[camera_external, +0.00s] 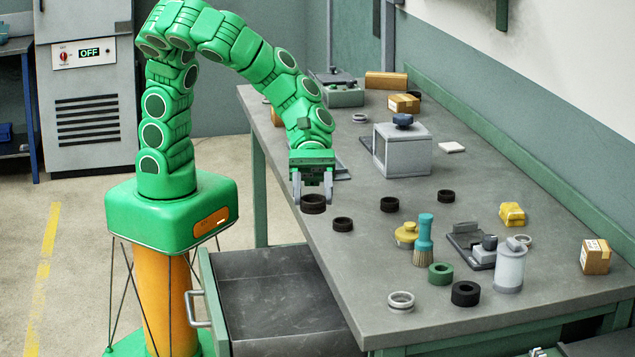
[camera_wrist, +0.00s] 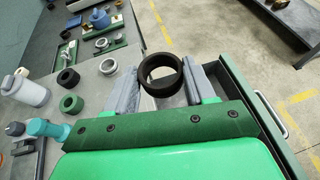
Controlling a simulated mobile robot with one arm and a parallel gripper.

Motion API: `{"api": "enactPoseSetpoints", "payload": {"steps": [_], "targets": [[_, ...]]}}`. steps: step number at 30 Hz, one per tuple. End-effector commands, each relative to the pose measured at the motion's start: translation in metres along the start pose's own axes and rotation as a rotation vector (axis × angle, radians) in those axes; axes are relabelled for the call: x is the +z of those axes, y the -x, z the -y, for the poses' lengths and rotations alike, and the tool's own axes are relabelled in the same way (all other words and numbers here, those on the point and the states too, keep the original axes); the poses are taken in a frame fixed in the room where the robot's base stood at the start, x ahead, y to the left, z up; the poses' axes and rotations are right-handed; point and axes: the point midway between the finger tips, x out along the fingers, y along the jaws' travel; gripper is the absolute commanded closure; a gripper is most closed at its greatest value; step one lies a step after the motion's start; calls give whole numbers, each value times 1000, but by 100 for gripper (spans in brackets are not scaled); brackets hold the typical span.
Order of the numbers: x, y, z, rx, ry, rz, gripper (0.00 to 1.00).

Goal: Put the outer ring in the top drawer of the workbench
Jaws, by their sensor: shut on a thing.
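My gripper (camera_external: 313,190) is shut on a dark, nearly black ring (camera_external: 313,204), apparently the outer ring. In the wrist view the ring (camera_wrist: 160,72) sits between the fingertips, its opening visible. In the external view it appears near the left edge of the workbench (camera_external: 385,290); its height above the top is unclear. The top drawer (camera_external: 270,290) is pulled out at the bench's left side, below and in front of my gripper. Its inside looks empty where visible. The drawer's wall and handle (camera_wrist: 270,112) show at the right in the wrist view.
Other dark rings (camera_external: 343,224) lie on the bench, with a green ring (camera_external: 440,273) and light rings (camera_external: 401,301). A brush (camera_external: 423,240), a grey canister (camera_external: 510,265), a grey box (camera_external: 402,150) and small cartons (camera_external: 596,257) also stand there.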

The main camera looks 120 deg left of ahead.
Motion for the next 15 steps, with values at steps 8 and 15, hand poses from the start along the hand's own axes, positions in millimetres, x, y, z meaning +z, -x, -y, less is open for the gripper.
{"api": "enactPoseSetpoints", "payload": {"steps": [8,15], "targets": [[7,-11,86,-188,-76,-1,80],[11,-11,130,-283,-117,1,80]]}}
